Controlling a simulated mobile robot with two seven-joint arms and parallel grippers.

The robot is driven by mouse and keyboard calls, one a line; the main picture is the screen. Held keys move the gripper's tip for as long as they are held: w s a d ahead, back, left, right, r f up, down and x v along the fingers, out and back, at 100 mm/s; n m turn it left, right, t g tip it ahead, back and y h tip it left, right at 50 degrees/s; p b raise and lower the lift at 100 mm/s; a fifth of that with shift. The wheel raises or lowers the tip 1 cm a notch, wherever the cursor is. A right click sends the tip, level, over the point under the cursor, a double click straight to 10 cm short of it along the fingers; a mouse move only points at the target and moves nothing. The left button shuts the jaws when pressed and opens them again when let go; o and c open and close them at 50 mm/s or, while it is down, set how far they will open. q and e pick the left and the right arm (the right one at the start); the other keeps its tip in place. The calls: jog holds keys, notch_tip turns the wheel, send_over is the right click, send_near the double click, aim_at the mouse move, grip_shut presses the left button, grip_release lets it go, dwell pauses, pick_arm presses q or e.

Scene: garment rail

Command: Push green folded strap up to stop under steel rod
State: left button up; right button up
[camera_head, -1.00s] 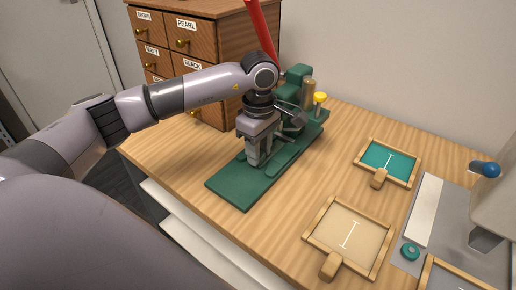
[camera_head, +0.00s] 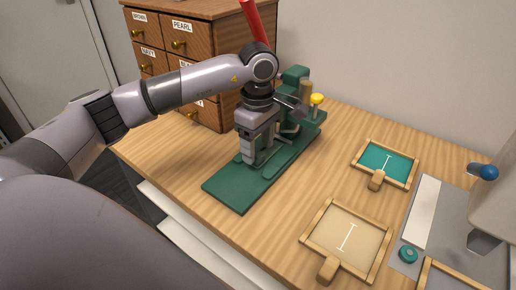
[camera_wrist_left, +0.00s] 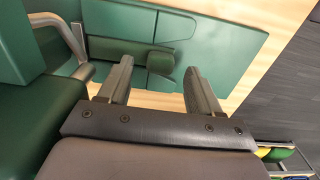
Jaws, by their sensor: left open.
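A green press-like fixture has a flat green base plate (camera_head: 236,190) on the table, seen close in the left wrist view (camera_wrist_left: 225,45). A green padded piece (camera_wrist_left: 125,50), which looks like the folded strap, lies on this plate; its far end is near the fingers. In the head view my gripper and the fixture mostly hide it. A bent grey metal bar (camera_wrist_left: 62,38) shows at the left of the wrist view; I cannot tell whether it is the steel rod. My left gripper (camera_head: 250,158) points down over the plate, open and empty, its fingers (camera_wrist_left: 157,68) apart beside the strap.
A wooden drawer cabinet (camera_head: 180,50) stands behind my left arm. A yellow-topped post (camera_head: 316,100) rises at the fixture's back. Right are a teal tray (camera_head: 366,150), a beige tray (camera_head: 316,222) and a grey machine (camera_head: 495,215). Bare table lies between fixture and trays.

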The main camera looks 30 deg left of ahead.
pick_arm(q)
notch_tip(320, 180, up, 4)
jog(key=shift+r, duration=0.8)
jog(key=shift+s+f, duration=0.1)
jog(key=shift+s, duration=0.05)
